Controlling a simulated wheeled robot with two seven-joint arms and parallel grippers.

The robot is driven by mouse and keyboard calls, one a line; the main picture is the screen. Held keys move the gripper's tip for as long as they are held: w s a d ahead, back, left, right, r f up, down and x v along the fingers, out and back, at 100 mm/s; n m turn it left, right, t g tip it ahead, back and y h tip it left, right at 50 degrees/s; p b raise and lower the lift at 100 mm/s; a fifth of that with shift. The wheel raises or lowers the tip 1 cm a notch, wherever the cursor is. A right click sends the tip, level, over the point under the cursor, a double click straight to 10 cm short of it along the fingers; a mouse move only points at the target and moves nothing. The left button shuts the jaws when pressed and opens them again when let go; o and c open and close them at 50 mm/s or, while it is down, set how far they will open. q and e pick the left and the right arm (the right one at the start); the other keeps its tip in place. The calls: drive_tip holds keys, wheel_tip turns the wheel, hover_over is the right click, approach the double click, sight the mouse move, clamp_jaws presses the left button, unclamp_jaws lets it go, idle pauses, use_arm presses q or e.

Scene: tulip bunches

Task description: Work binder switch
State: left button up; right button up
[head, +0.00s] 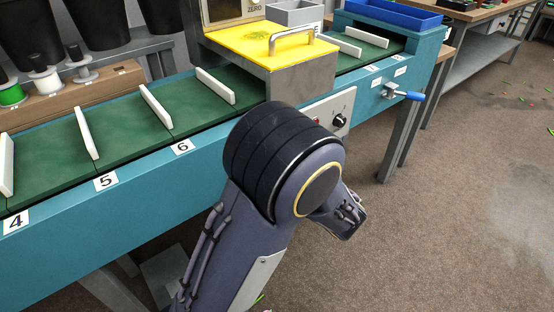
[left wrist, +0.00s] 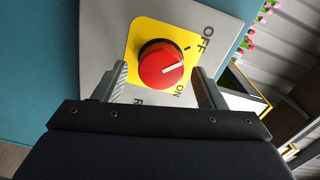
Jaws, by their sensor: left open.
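In the left wrist view a round red knob (left wrist: 161,67) with a white pointer line sits on a yellow plate (left wrist: 137,40). The plate is on a grey panel marked OFF at upper right and ON at lower right. The pointer line aims right, between the two words. My left gripper (left wrist: 162,80) is open, with one finger on each side of the knob; I cannot tell whether they touch it. In the head view a pale panel (head: 327,112) on the teal machine shows a black knob (head: 340,121) and a bit of red. My arm covers part of it.
The teal machine (head: 150,190) carries a green belt (head: 120,125) with white dividers and numbered spaces. A yellow cover (head: 260,42) with a handle sits over it. A blue-handled crank (head: 405,94) juts out at right. The carpet floor (head: 440,200) at right is open, with scattered bits.

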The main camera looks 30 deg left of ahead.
use_arm(q)
drive_tip(key=p+v, duration=0.1)
drive_tip(key=v, duration=0.6)
drive_tip(key=shift+d, duration=0.25)
drive_tip(key=shift+s, duration=0.1)
drive_tip(key=s+a+f+n+g+h, duration=0.2)
drive_tip(key=s+a+f+g+h, duration=0.3)
drive_tip(key=s+a+g+h, duration=0.4)
drive_tip(key=s+d+n+t+h, duration=0.1)
drive_tip(key=s+d+t+h, duration=0.15)
drive_tip(key=s+h, duration=0.2)
drive_tip(key=s+d+t+h, duration=0.1)
drive_tip(key=s+d+h, duration=0.2)
drive_tip(key=s+h, duration=0.15)
wheel_tip(320, 180, up, 34)
drive_tip(key=s+d+t+h+p, duration=0.1)
drive_tip(key=d+t+h+p, duration=0.1)
drive_tip(key=p, duration=2.8)
drive_tip(key=shift+s+d+r+n+t, duration=0.25)
drive_tip(key=shift+d+t, duration=0.2)
drive_tip(key=shift+t, duration=0.6)
